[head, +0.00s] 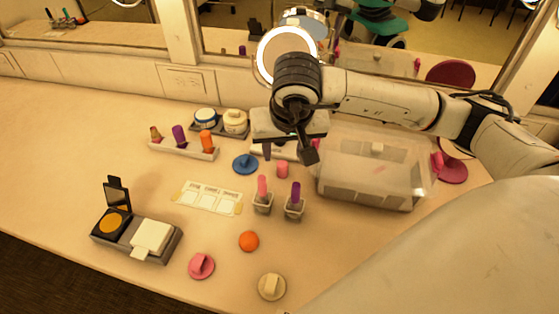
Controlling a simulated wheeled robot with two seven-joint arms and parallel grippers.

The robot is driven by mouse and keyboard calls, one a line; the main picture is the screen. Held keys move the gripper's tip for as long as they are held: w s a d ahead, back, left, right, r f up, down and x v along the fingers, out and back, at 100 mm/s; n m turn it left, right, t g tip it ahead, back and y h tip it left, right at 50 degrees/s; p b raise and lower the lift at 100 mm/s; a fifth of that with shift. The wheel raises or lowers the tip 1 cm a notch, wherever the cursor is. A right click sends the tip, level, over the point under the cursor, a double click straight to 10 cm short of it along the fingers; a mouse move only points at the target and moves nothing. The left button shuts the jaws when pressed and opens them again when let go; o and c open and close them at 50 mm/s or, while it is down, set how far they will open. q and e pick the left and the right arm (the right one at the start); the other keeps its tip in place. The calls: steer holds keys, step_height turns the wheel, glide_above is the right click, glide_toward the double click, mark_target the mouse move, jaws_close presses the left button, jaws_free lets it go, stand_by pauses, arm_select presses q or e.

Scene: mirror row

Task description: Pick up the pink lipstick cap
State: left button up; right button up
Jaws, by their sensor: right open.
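The pink lipstick cap (282,170) looks like a small upright pink cylinder on the counter. It stands right of the blue disc and behind the two lipstick stands. My right gripper (288,156) comes in from the right and points down over the area just behind and above the cap. Its fingers are apart, and I see nothing held between them. A pink lipstick (262,187) and a purple lipstick (296,192) stand in small clear holders in front of the cap. My left gripper is not in view.
A clear box (370,185) stands close right of the cap. A blue disc (245,163) lies to its left, and a rack (185,148) of lipsticks farther left. A ring-lit mirror (268,75) stands behind my gripper. A compact (113,222) is front left.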

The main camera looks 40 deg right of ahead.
mark_target(282, 164)
steer(key=x, duration=0.9)
steer(key=shift+w+d+f+p, duration=0.15)
steer(key=shift+d+f+p, duration=0.15)
steer(key=shift+p, duration=0.1)
steer(key=c, duration=1.1)
